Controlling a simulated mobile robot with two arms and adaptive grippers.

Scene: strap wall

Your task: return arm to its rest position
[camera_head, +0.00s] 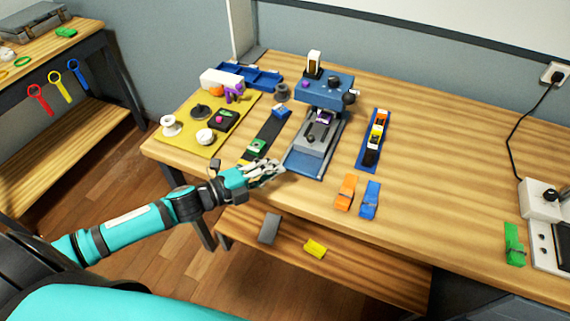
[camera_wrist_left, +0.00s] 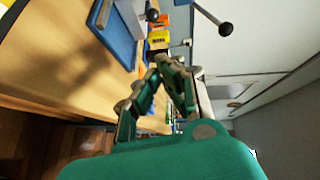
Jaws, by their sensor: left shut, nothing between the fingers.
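My left arm comes in from the left in the head view. Its teal and grey left gripper (camera_head: 266,172) is shut and empty, over the front edge of the wooden table (camera_head: 440,210). It is just left of the blue-based machine (camera_head: 325,90) and close to the front of its tray (camera_head: 303,163). In the left wrist view the fingertips (camera_wrist_left: 170,65) come together with nothing between them. My right gripper does not show in either view.
A yellow mat (camera_head: 185,143) with small items lies left. A dark strip with a green block (camera_head: 256,148) lies beside the gripper. Orange (camera_head: 346,190) and blue (camera_head: 369,200) clips lie right. A lower shelf (camera_head: 350,262) sits below. The table's right middle is clear.

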